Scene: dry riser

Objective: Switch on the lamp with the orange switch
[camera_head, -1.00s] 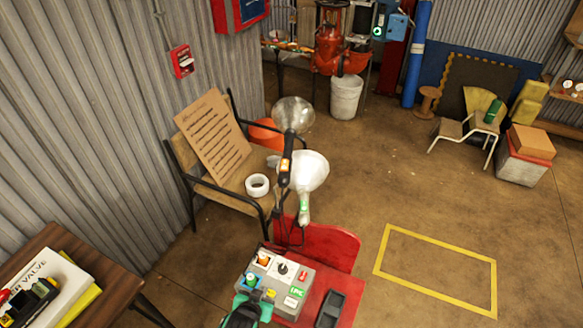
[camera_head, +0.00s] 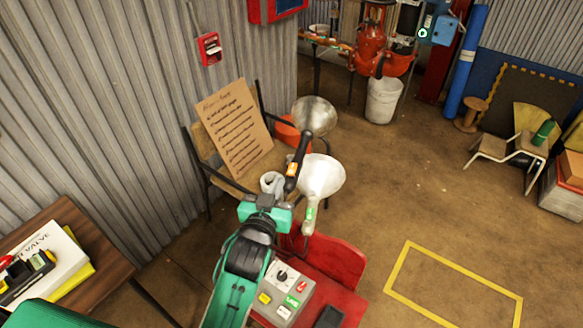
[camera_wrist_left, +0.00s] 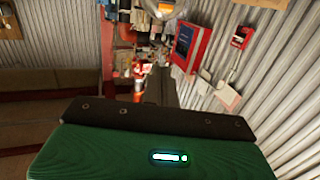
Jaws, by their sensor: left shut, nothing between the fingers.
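The lamp with the orange switch (camera_head: 292,168) has a black handle and a round metallic head (camera_head: 314,115). I cannot tell whether it is lit. A second lamp with a white shade (camera_head: 322,175) and a green switch (camera_head: 310,213) stands beside it on the right. My left gripper (camera_head: 273,190) is shut and empty, just left of and below the orange switch in the head view, apparently not touching it. Its dark fingers (camera_wrist_left: 160,86) also show in the left wrist view. My right gripper is not in view.
A bench with a cardboard sign (camera_head: 235,130) stands by the corrugated wall. A wooden table (camera_head: 75,225) is at left. The floor inside the yellow outline (camera_head: 455,285) is clear.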

